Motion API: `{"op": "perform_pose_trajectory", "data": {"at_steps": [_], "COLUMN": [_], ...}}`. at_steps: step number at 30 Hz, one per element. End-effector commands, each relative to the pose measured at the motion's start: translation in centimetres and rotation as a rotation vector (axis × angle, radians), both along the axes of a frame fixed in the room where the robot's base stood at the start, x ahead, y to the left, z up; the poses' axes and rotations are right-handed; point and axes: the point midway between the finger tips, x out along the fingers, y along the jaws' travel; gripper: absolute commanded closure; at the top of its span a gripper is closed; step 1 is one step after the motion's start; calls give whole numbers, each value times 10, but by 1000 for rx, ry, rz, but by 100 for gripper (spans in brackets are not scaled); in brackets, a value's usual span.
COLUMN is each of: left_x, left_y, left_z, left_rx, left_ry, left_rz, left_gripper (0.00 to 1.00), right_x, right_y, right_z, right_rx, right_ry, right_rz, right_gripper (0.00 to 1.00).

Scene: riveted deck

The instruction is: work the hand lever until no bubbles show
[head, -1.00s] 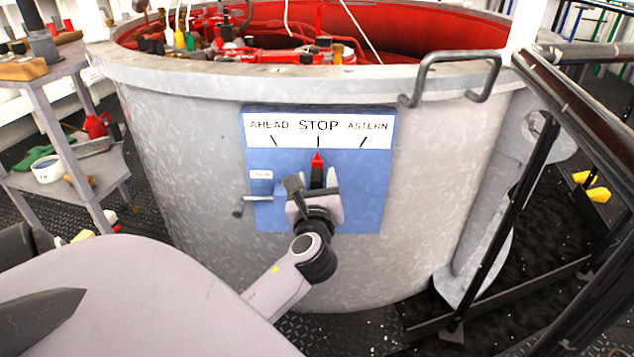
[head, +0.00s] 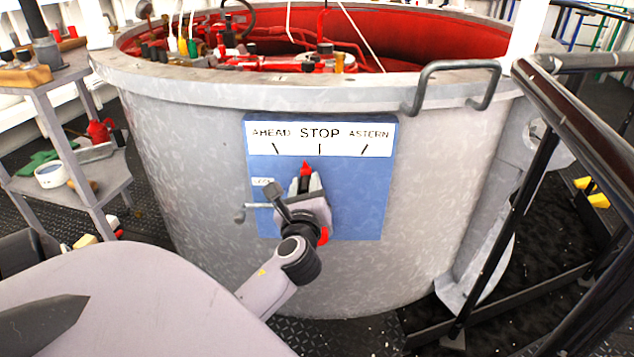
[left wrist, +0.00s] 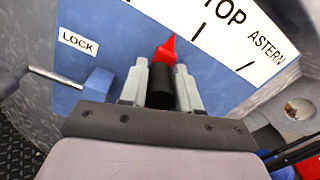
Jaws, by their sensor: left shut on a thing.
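A blue panel (head: 358,190) on the side of a grey metal tub carries a white strip (head: 375,144) marked AHEAD, STOP and ASTERN. In front of it is the lever, with a red pointer tip (head: 305,168) and a black grip. My left gripper (head: 305,186) is shut on the black grip; in the left wrist view the lever's black grip (left wrist: 160,88) sits between its two fingers. The pointer stands a little left of the STOP mark, on the AHEAD side. A red part (head: 323,236) shows beside my wrist. No bubbles are visible. My right gripper is not in view.
A LOCK label (left wrist: 77,43) and a metal pin (left wrist: 58,76) are left of the lever. A bent grab handle (head: 455,68) is on the tub rim. A dark railing (head: 585,120) stands at right, a grey shelf cart (head: 85,195) at left.

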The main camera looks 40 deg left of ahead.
Motion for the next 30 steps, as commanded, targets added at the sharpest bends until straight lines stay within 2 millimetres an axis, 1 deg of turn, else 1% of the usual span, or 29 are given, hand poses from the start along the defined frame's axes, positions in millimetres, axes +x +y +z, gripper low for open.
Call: {"op": "perform_pose_trajectory", "data": {"at_steps": [1,3,9,21,22,23,24,30], "left_x": [-8,-14,-27,-29,-29,-29,-29,-28], "left_y": [7,15,29,31,31,31,31,31], "left_z": [-3,-6,-14,-14,-14,-14,-14,-13], "left_rx": [-41,-86,-178,-200,-200,-199,-199,-193], "left_ry": [-24,-64,-144,-165,-165,-165,-165,-165], "left_rz": [8,9,10,7,6,6,6,5], "left_gripper": [100,100,100,100,59,49,46,46], "right_x": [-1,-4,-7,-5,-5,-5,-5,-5], "right_y": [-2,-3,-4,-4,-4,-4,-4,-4], "right_z": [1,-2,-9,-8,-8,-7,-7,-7], "right_rx": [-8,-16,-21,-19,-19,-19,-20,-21], "right_ry": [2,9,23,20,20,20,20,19], "right_rz": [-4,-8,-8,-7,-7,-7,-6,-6], "right_gripper": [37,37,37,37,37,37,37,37]}}
